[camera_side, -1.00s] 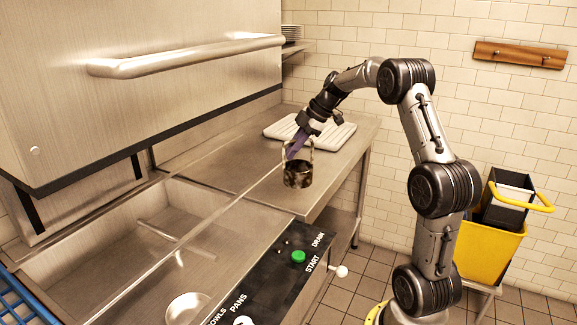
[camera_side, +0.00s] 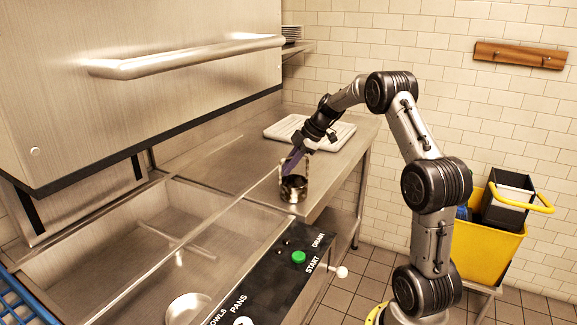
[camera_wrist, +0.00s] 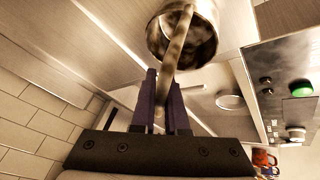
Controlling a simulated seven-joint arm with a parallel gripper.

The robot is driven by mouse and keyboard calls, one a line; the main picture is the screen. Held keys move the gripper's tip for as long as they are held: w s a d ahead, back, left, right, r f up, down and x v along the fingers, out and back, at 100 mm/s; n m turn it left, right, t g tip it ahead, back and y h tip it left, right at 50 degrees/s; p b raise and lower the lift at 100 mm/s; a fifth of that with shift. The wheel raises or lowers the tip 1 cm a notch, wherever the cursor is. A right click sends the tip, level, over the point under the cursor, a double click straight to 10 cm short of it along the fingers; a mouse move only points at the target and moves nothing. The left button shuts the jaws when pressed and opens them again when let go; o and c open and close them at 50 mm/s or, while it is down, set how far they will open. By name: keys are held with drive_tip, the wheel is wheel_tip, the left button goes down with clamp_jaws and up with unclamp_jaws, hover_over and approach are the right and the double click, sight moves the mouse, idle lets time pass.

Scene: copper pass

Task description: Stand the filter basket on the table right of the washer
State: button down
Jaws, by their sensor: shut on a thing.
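The filter basket (camera_side: 293,189) is a small metal cup with an upright hoop handle. It is at the near edge of the steel table (camera_side: 225,160), right of the washer (camera_side: 150,90). It looks upright and at or just above the table top; I cannot tell if it touches. My gripper (camera_side: 292,160) is shut on the handle from above. In the wrist view the purple fingers (camera_wrist: 163,105) close around the handle bar, and the basket (camera_wrist: 190,45) shows beyond them with its open mouth facing the camera.
A white ribbed rack (camera_side: 310,133) lies farther back on the table. A control panel with a green button (camera_side: 298,257) is in front. A yellow bin (camera_side: 490,252) stands right.

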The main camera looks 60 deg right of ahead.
drive_tip(key=c, duration=0.9)
unclamp_jaws()
drive_tip(key=v, duration=1.2)
drive_tip(key=s+a+r+m+g, duration=0.1)
drive_tip(key=s+a+r+m, duration=0.1)
drive_tip(key=a, duration=0.8)
drive_tip(key=s+a+r+m, duration=0.2)
drive_tip(key=a, duration=0.8)
drive_tip(key=s+a+f+m, duration=0.2)
drive_tip(key=s+a, duration=0.2)
drive_tip(key=s, duration=0.1)
drive_tip(key=s+a+f+m+h, duration=0.1)
drive_tip(key=s+a+f+m, duration=0.1)
drive_tip(key=s+a, duration=0.2)
drive_tip(key=s+a+f+m+h, duration=0.1)
drive_tip(key=s+a+f, duration=0.1)
drive_tip(key=s+a, duration=0.2)
drive_tip(key=shift+s+a+m+t, duration=0.1)
drive_tip(key=shift+s+m+t, duration=0.1)
drive_tip(key=shift+s, duration=0.75)
drive_tip(key=shift+s+a+m+t, duration=0.15)
drive_tip(key=shift+s+m+t, duration=0.05)
drive_tip(key=shift+s, duration=0.75)
